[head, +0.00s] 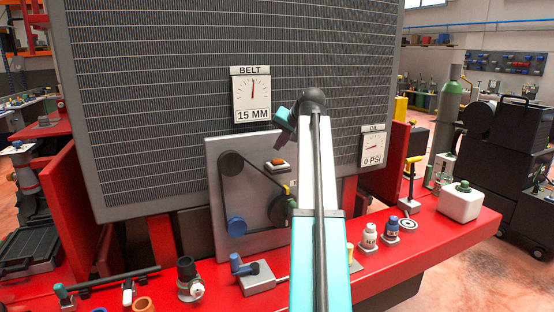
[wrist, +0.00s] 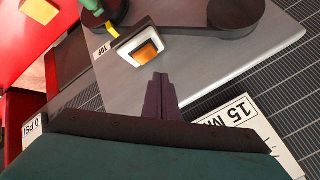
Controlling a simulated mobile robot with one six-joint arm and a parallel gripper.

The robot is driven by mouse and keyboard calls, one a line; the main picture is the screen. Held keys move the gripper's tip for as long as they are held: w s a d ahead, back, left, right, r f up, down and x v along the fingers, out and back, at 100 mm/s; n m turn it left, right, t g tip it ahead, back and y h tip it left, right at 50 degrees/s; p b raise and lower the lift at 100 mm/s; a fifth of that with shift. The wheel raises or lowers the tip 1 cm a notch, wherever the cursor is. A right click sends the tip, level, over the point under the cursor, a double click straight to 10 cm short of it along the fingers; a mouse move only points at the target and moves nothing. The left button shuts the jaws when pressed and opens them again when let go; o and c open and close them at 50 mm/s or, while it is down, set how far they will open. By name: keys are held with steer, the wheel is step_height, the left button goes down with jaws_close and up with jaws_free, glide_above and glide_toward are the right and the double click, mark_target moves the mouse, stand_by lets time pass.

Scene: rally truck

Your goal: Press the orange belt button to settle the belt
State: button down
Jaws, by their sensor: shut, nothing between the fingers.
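The orange belt button (head: 277,163) sits in a pale square frame on a grey metal plate (head: 221,165), beside the black belt (head: 258,170) and its pulleys. In the wrist view the orange button (wrist: 146,51) is just beyond my fingertips. My gripper (wrist: 160,77) is shut and empty, apart from the button, its tips pointing toward the button's lower edge.
A large grilled radiator panel (head: 150,110) stands behind the plate. The oil gauge (head: 374,147) reads 0 PSI.

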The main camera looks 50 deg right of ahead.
mark_target(280, 161)
steer(key=shift+r+p, duration=0.8)
steer(key=shift+r, duration=0.85)
steer(key=shift+s, duration=0.15)
